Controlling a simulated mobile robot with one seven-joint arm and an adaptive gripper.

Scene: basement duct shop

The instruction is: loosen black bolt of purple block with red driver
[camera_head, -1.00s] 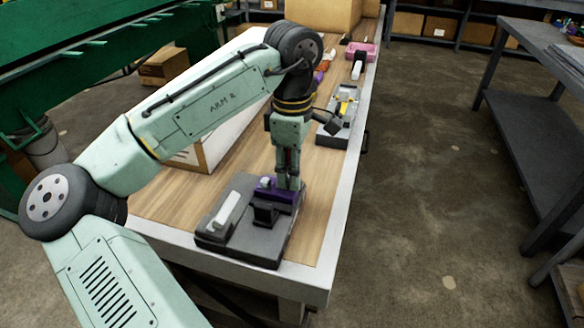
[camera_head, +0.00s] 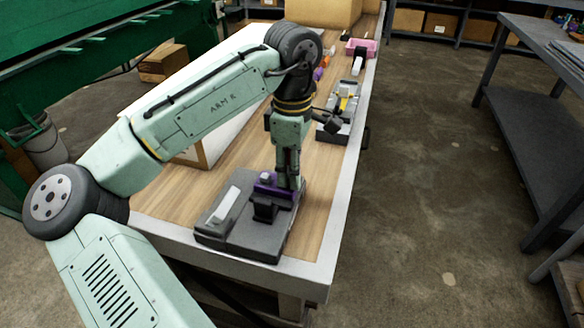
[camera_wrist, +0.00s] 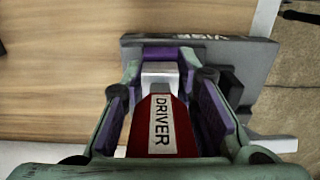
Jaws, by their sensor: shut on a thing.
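My gripper (camera_head: 290,182) points down over the near end of the workbench, at the right end of the purple block (camera_head: 268,192). The block is held in the dark grey vise (camera_head: 240,240). In the wrist view, my gripper (camera_wrist: 168,85) is shut on the red driver (camera_wrist: 140,132), which bears the label DRIVER. A light grey block-like part (camera_wrist: 160,72) shows just beyond the driver, with the purple block (camera_wrist: 165,53) behind it. The vise (camera_wrist: 250,50) carries the letters VISE. The black bolt and the driver's tip are hidden, so I cannot tell whether they touch.
The wooden bench top (camera_head: 322,195) is clear right of the vise. A dark metal table (camera_head: 530,120) stands across the aisle.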

